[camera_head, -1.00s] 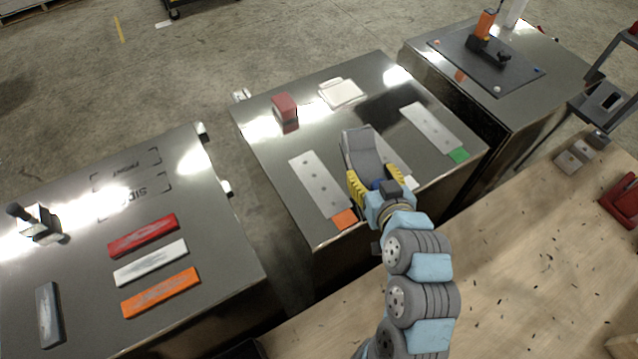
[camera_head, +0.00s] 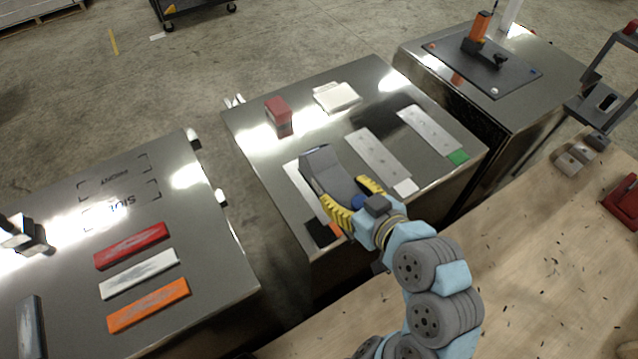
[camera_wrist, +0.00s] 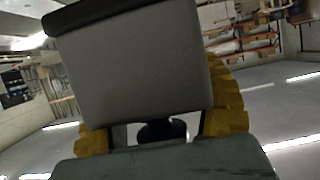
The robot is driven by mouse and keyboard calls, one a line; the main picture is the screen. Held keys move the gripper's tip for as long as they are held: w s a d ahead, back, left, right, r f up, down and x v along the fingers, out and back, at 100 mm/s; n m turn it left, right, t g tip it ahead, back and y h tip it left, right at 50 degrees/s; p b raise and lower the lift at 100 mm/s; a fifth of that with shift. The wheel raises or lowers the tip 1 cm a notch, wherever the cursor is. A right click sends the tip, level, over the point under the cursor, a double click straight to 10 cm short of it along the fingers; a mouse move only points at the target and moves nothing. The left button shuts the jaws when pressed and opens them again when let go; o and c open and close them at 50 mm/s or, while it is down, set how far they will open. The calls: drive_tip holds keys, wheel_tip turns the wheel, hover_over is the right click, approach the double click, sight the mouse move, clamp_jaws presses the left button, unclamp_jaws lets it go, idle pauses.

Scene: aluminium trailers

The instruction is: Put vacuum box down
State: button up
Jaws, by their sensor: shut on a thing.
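The vacuum box is a grey, wedge-like box (camera_head: 325,170) with a dark rim, over the middle metal table (camera_head: 262,172). My gripper (camera_head: 354,201), with yellow ribbed fingers, is shut on its near end. The box appears held above the orange-ended metal plate (camera_head: 297,179), which it partly hides. In the wrist view the grey box (camera_wrist: 135,75) fills the upper middle, between the yellow fingers. The box's underside is hidden, and its exact height over the table cannot be told.
A red block (camera_head: 279,117) and white pads (camera_head: 336,97) lie at the table's back. A white-ended plate (camera_head: 378,155) and a green-ended plate (camera_head: 427,128) lie to the right. The left table (camera_head: 75,250) holds red, white and orange bars. A wooden bench (camera_head: 520,240) is in front.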

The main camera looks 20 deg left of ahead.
sight(329, 176)
drive_tip(key=x, duration=0.7)
drive_tip(key=shift+w+d+f+b, duration=0.1)
drive_tip(key=shift+w+f+b, duration=0.05)
drive_tip(key=shift+w+b, duration=0.3)
drive_tip(key=shift+w+a+f+p, duration=0.3)
drive_tip(key=shift+w+a+f, duration=0.3)
drive_tip(key=shift+f, duration=0.35)
drive_tip(key=shift+w+a+f+p, duration=0.3)
drive_tip(key=shift+w+a+f, duration=0.25)
drive_tip(key=shift+f, duration=0.45)
drive_tip(key=shift+w+a+f+p, duration=0.3)
drive_tip(key=shift+w+a+f, duration=0.3)
drive_tip(key=shift+f, duration=0.35)
wheel_tip(329, 176, down, 3)
drive_tip(key=shift+r+p, duration=0.1)
drive_tip(key=shift+p, duration=0.55)
drive_tip(key=shift+f, duration=0.3)
drive_tip(key=o, duration=1.3)
drive_tip(key=shift+c, duration=0.2)
